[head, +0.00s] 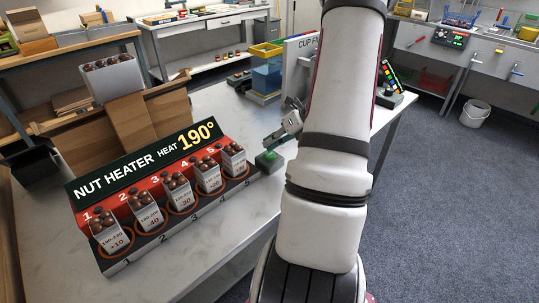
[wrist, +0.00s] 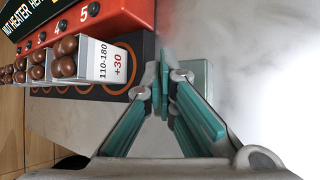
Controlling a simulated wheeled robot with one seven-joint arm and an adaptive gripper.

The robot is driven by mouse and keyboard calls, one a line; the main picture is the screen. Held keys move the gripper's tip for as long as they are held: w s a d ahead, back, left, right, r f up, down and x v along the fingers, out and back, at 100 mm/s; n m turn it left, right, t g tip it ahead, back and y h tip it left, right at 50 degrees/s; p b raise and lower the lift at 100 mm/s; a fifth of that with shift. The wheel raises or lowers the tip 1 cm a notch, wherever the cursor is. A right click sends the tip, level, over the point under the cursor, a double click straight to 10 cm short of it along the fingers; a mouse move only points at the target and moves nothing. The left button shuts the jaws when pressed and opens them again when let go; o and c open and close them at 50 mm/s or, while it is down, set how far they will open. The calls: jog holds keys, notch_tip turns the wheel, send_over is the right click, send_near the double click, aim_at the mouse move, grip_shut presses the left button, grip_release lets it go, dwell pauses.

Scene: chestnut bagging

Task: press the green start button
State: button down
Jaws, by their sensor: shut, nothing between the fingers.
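A small grey-green box (head: 268,163) stands on the table just right of the nut heater, with green showing on its top. My gripper (head: 275,142) is right above this box, its fingertips close to the top. In the wrist view, my gripper (wrist: 164,72) has its teal fingers together with nothing between them. The box (wrist: 203,75) shows partly behind the fingers there. The button's face is hidden by the fingers, and I cannot tell whether they touch it.
The nut heater (head: 142,165), reading 190°, holds several white boxes of chestnuts left of my gripper. A white "CUP F" panel (head: 298,62) and a blue bin (head: 266,78) stand behind. Bare table (head: 215,112) lies behind the heater.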

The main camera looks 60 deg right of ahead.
aim_at(270, 153)
jog(key=shift+f, duration=0.35)
jog(key=shift+f, duration=0.4)
dwell(0.6)
dwell(0.3)
jog(key=shift+r+p, duration=0.5)
jog(key=shift+r, duration=0.3)
jog(key=shift+r, duration=0.15)
notch_tip(270, 153, up, 5)
jog(key=p, duration=0.4)
dwell(0.7)
